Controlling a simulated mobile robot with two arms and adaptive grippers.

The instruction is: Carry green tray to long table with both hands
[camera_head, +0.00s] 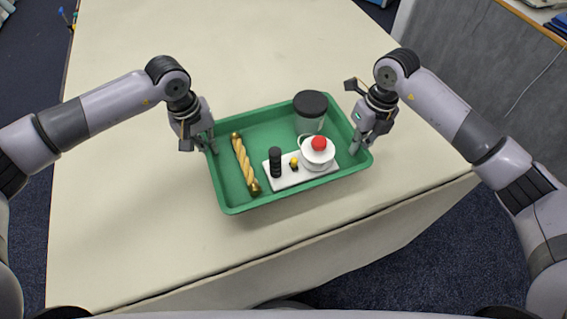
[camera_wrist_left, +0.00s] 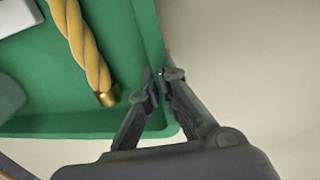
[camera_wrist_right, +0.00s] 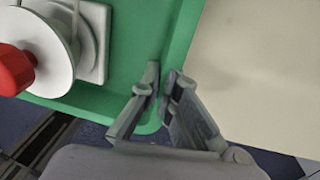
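The green tray (camera_head: 235,207) is level over the near part of the long table (camera_head: 120,200). I cannot tell whether it touches the cloth. My left gripper (camera_head: 209,146) is shut on the tray's left wall, one finger inside and one outside; the left wrist view shows this grip (camera_wrist_left: 161,76). My right gripper (camera_head: 361,145) is shut on the right wall the same way, seen in the right wrist view (camera_wrist_right: 163,80).
The table's front edge (camera_head: 330,222) runs slantwise just in front of the tray. The cloth behind and left of the tray is clear. Dark blue floor (camera_head: 430,255) lies at the lower right. A second surface (camera_head: 540,15) stands at the upper right.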

